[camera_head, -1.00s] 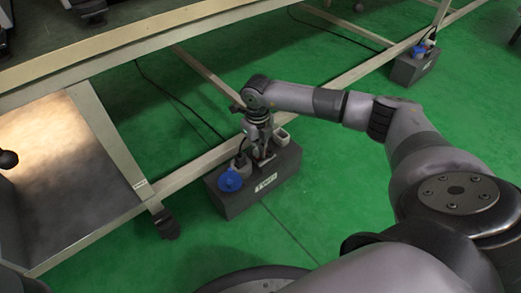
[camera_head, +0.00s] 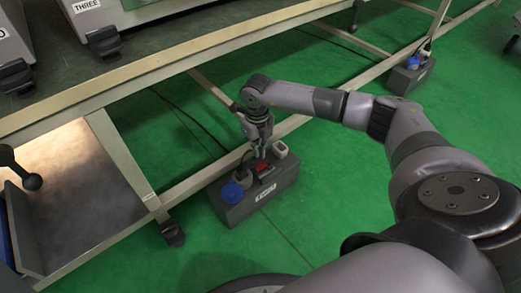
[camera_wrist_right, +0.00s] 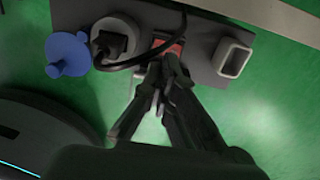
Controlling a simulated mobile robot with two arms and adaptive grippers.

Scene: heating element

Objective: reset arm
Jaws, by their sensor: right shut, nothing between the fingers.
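My right gripper (camera_head: 262,152) is shut and empty, pointing down just above a grey socket box (camera_head: 240,211) on the floor. The box bears a blue round cap (camera_head: 232,193), a red switch (camera_head: 264,169) and a white-rimmed socket (camera_head: 280,150). In the right wrist view my right gripper's fingertips (camera_wrist_right: 166,62) are together just below the red switch (camera_wrist_right: 168,47); I cannot tell whether they touch it. A black plug (camera_wrist_right: 110,42) with a cable sits in the socket beside the blue cap (camera_wrist_right: 67,54). My left gripper is not in view.
A workbench (camera_head: 160,63) with light rails runs along the upper left, close behind the box. Devices stand on it, one labelled THREE (camera_head: 104,38). A second socket box (camera_head: 407,77) lies at the upper right. Green floor (camera_head: 330,200) is clear to the box's right.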

